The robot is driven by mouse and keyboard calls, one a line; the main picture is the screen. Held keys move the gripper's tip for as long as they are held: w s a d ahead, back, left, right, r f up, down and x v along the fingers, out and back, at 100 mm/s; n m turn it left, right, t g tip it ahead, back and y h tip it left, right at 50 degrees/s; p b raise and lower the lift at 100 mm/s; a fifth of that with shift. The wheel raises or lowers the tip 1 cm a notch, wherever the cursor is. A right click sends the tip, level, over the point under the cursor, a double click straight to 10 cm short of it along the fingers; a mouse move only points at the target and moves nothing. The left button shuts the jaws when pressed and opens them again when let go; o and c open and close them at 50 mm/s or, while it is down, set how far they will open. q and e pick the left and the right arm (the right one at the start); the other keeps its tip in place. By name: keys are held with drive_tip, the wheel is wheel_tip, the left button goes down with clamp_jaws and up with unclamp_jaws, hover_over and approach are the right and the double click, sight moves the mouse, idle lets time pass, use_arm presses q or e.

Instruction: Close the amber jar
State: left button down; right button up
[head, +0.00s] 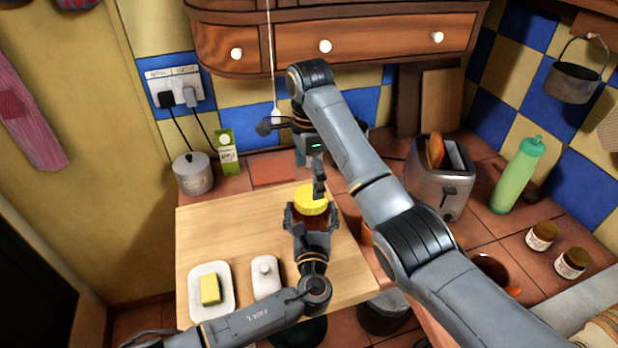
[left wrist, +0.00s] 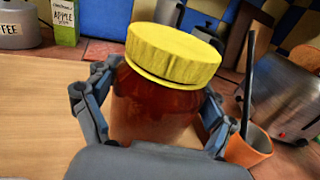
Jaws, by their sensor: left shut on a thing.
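The amber jar (head: 303,214) stands on the wooden board; its red-brown body (left wrist: 158,105) fills the middle of the left wrist view. A yellow lid (head: 311,198) sits on its mouth and shows ridged in the left wrist view (left wrist: 173,54). I cannot tell how tightly it sits. My left gripper (head: 311,222) is shut around the jar body, with a finger on each side below the lid. My right gripper (head: 318,185) reaches down from above, its dark finger overlapping the lid in the head view. I cannot tell whether it touches the lid, and its jaw opening is unclear.
The board (head: 225,240) also holds a butter dish (head: 197,296) and a small white lidded dish (head: 266,278). A canister (head: 193,175) and a green carton (head: 228,152) stand behind. An orange cup (left wrist: 250,146) is close right of the jar; a toaster (head: 437,187) stands farther right.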

sight(311, 195)
drive_tip(key=n, duration=0.2)
drive_tip(key=r+n, duration=0.1)
drive_tip(key=n, duration=0.2)
drive_tip(key=shift+w+a+r+n, duration=0.1)
drive_tip(key=shift+w+n, duration=0.1)
drive_tip(key=shift+n, duration=0.1)
drive_tip(key=n, duration=0.2)
drive_tip(key=shift+r+n, duration=0.2)
drive_tip(key=shift+n, duration=0.1)
drive_tip(key=n, duration=0.4)
drive_tip(key=shift+w+a+r+n, duration=0.1)
drive_tip(key=shift+r+n, duration=0.2)
drive_tip(key=n, duration=0.7)
drive_tip(key=shift+r, duration=0.35)
drive_tip(key=n, duration=0.6)
drive_tip(key=shift+s+d+r+n, duration=0.1)
drive_tip(key=shift+s+d+n, duration=0.15)
drive_tip(key=shift+d+n, duration=0.15)
drive_tip(key=shift+f, duration=4)
drive_tip(key=shift+c, duration=0.5)
